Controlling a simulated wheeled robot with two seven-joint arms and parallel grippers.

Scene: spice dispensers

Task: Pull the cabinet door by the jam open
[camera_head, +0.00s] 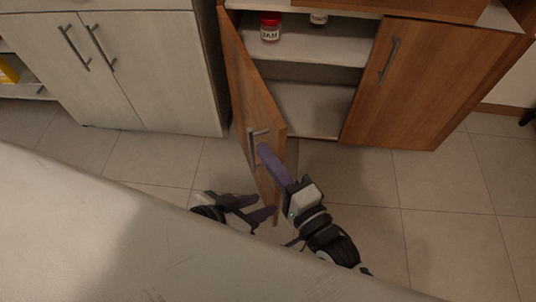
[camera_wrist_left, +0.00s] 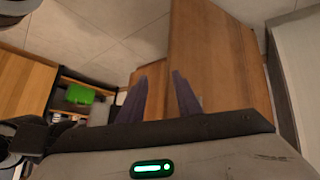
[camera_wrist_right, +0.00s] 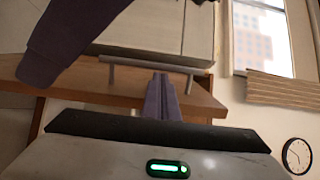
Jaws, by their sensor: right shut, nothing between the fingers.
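The left wooden cabinet door (camera_head: 246,88) stands partly open, on the side where the red-lidded jam jar (camera_head: 270,28) sits on the upper shelf. Its metal bar handle (camera_head: 254,136) is near the free edge and also shows in the right wrist view (camera_wrist_right: 150,64). My right gripper (camera_head: 263,150) is shut and empty, its fingertips close to the handle; contact cannot be told. My left gripper (camera_head: 268,212) is open and empty, low by the door's lower part. In the left wrist view its spread fingers (camera_wrist_left: 160,85) point at the door panel (camera_wrist_left: 222,62).
The right cabinet door (camera_head: 425,85) is closed. A pale cabinet (camera_head: 120,75) stands to the left. A light counter (camera_head: 90,225) fills the lower left foreground. Tiled floor (camera_head: 440,190) is free at the right. One purple finger of my left gripper crosses the right wrist view's upper left.

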